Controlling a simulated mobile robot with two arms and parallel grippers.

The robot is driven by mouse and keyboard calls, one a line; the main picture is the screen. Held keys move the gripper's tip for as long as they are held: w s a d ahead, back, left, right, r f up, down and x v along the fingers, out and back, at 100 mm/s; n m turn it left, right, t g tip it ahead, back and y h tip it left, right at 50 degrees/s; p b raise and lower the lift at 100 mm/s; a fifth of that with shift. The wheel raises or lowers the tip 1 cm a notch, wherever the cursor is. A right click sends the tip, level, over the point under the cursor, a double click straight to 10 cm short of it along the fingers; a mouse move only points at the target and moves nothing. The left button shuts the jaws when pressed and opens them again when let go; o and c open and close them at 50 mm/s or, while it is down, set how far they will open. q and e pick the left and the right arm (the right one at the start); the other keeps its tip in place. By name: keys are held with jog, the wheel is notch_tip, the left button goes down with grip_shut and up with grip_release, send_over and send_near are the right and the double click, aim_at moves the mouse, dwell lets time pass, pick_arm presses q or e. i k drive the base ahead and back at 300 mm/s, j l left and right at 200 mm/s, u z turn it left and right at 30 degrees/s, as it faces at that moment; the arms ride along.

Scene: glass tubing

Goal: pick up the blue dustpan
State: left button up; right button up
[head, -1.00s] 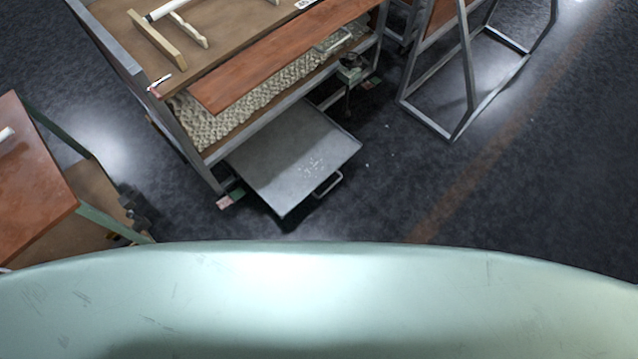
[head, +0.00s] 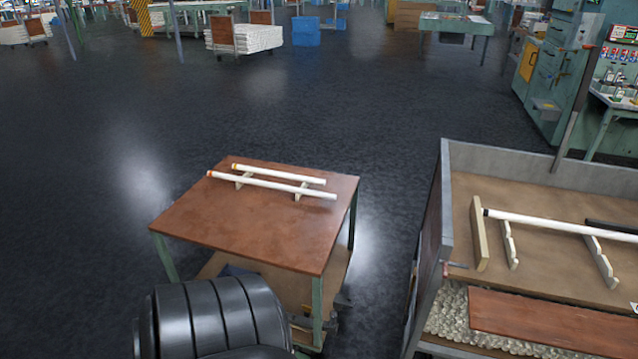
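I cannot make out a blue dustpan for certain. A small dark blue shape (head: 238,270) shows on the lower shelf of the small brown-topped table, partly hidden by the tabletop and a black ribbed part that looks like my arm. Too little of it shows to tell what it is. Neither of my grippers is in view.
The small table (head: 230,222) holds two white tubes (head: 272,185) on wooden rests. A metal-sided workbench (head: 548,200) with another white tube (head: 560,222) stands at the right. A green machine (head: 560,75) is behind it. Dark floor (head: 330,100) is open beyond the small table.

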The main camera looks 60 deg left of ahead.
aim_at(227, 270)
jog(key=u, duration=2.7)
jog(key=i+j, duration=0.6)
jog(key=j, duration=0.25)
